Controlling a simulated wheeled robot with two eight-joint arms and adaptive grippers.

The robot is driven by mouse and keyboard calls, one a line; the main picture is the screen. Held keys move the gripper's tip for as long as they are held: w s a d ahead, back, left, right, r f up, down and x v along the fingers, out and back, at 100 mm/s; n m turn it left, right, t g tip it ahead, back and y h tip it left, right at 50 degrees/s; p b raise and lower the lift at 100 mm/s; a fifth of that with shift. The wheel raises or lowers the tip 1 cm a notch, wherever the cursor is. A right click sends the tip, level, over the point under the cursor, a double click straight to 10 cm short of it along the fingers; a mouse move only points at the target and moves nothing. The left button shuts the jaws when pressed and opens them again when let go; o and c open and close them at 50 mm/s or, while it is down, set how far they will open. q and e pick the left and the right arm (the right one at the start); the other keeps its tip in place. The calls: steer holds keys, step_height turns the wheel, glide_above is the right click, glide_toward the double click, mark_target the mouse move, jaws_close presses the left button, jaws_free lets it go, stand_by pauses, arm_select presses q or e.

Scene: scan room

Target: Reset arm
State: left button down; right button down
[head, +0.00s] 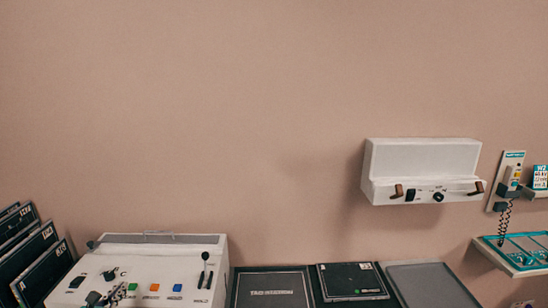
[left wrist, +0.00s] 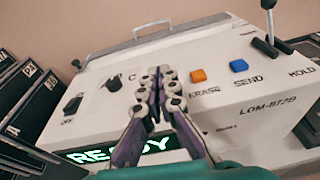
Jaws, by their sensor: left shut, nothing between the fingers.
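My left gripper (head: 117,290) shows at the bottom left of the head view, in front of the white console (head: 140,262). In the left wrist view the same gripper (left wrist: 160,72) has its two fingers pressed together with nothing between them, in front of the console (left wrist: 225,122). Whether the fingertips touch the console I cannot tell. The console has an orange button (left wrist: 198,76) marked ERASE, a blue button (left wrist: 239,65) marked SEND, a black lever (left wrist: 268,20) by HOLD, and a lit READY display (left wrist: 95,153). My right gripper is in neither view.
Dark numbered cassettes (head: 40,262) stand left of the console. A dark flat panel (head: 272,290), a smaller dark plate (head: 352,281) and a grey tray (head: 428,285) lie to its right. A white wall unit (head: 424,170) and a corded handset (head: 511,180) hang at right. The wall above is bare.

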arm_select(q)
steer(key=s+d+m+g+h, duration=0.2)
steer(key=d+m+g, duration=0.1)
steer(key=d+m, duration=0.7)
steer(key=s+d+m+g+h, duration=0.1)
steer(key=s+d+m+g, duration=0.1)
steer(key=d+m, duration=0.8)
steer(key=s+d+f+m+g, duration=0.1)
steer(key=s+d+m, duration=0.4)
steer(key=s+m, duration=0.2)
steer(key=s+d+f+m+g+y, duration=0.1)
steer(key=s+d+m+g, duration=0.1)
steer(key=s+d+m, duration=0.3)
steer(key=s+m, duration=0.2)
steer(key=m, duration=0.2)
steer(key=shift+s+d+f+g+y, duration=0.15)
steer(key=shift+s+f+g+y, duration=0.15)
steer(key=shift+s+f, duration=0.05)
steer(key=shift+w+d, duration=0.1)
